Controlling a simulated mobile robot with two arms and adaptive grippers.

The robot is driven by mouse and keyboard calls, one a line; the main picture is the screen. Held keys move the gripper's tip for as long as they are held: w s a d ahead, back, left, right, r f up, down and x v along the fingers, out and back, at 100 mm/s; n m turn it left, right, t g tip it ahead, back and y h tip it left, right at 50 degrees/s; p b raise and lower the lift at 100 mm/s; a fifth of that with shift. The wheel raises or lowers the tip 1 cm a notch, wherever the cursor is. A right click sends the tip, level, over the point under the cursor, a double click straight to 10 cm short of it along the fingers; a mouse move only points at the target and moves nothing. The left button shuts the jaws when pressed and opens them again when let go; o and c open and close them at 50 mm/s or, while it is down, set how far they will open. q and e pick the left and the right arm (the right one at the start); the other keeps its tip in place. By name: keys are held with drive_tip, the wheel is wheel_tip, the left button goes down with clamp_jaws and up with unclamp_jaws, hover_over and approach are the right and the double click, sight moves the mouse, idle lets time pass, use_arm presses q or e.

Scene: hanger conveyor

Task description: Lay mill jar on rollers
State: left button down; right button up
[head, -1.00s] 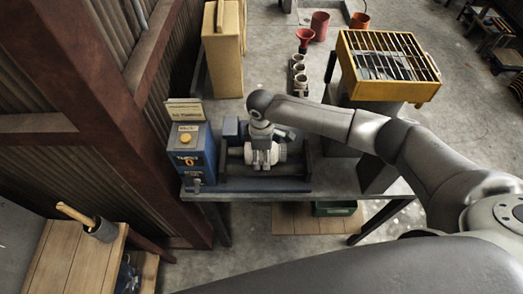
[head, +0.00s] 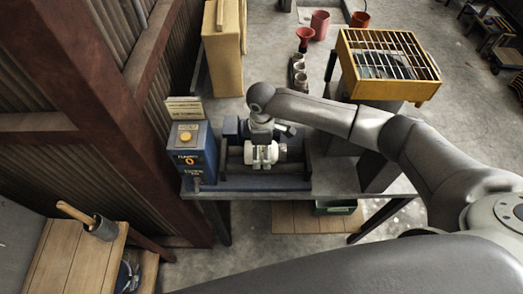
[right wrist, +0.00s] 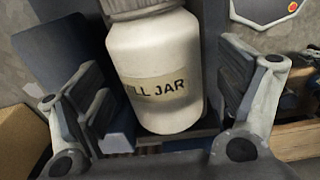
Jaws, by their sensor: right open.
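The white mill jar (head: 281,152) lies on its side in the blue roller stand (head: 235,184), on the bench. Its label reads "ILL JAR" in the right wrist view (right wrist: 163,88), with the grey ribbed cap at the top edge. My right gripper (head: 262,158) is over the jar from above. Its fingers are open on either side of the jar, with gaps showing in the right wrist view. The rollers are mostly hidden under the jar and my gripper. My left gripper is not in view.
A blue control box (head: 190,155) with a yellow button stands left of the rollers. A yellow grated box (head: 388,62) stands at the back right. Red cups (head: 320,24), small pale containers (head: 298,72) and a tan case (head: 222,55) are behind. A rusty post stands at left.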

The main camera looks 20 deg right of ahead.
wheel_tip(320, 180, up, 10)
drive_tip(key=shift+s+r, duration=0.1)
drive_tip(key=shift+r, duration=0.1)
idle(0.6)
